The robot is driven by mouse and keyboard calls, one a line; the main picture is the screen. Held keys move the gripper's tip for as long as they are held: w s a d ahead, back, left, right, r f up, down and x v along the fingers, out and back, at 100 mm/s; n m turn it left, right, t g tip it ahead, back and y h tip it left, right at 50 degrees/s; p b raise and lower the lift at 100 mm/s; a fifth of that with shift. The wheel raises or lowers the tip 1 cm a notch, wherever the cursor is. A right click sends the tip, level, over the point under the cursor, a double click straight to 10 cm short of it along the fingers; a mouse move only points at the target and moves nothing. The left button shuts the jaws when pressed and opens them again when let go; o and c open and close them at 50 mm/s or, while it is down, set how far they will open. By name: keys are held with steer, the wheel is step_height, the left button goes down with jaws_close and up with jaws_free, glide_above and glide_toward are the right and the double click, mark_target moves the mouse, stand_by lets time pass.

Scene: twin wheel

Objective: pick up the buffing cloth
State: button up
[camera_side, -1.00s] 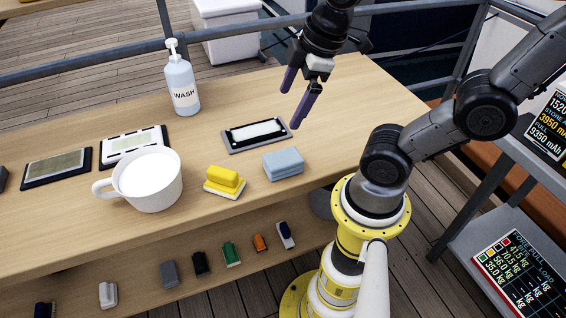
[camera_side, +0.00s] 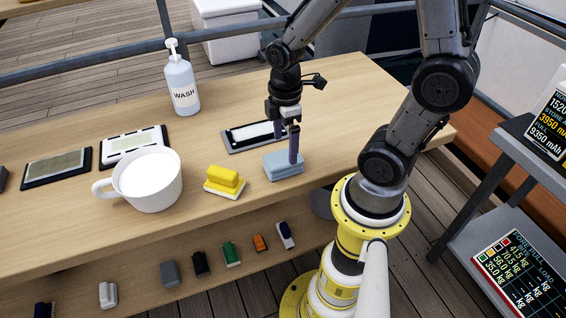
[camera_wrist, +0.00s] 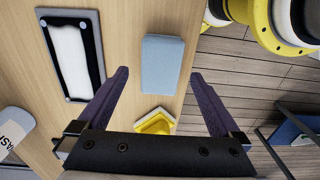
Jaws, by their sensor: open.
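The buffing cloth, seen as a light blue folded block (camera_side: 277,167), lies flat on the wooden table near its front edge. In the wrist view the blue cloth (camera_wrist: 163,60) shows between the tips of my two purple fingers, with a gap on each side. My gripper (camera_side: 287,150) is open and points down at the cloth in the side view. My gripper (camera_wrist: 160,75) holds nothing. I cannot tell whether the fingertips are level with the cloth or above it.
A yellow block on a pale base (camera_side: 225,181) sits close left of the cloth. A dark-framed tray with a white pad (camera_side: 240,138) lies behind it. A white mug (camera_side: 150,180) and a wash bottle (camera_side: 181,85) stand farther left. The table right of the cloth is clear.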

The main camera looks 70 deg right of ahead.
mark_target(283, 157)
steer(key=f, duration=0.5)
steer(key=shift+w+a+f, duration=0.15)
steer(key=shift+a+f, duration=0.15)
steer(key=c, duration=1.3)
step_height(283, 157, up, 10)
steer(key=shift+r, duration=0.1)
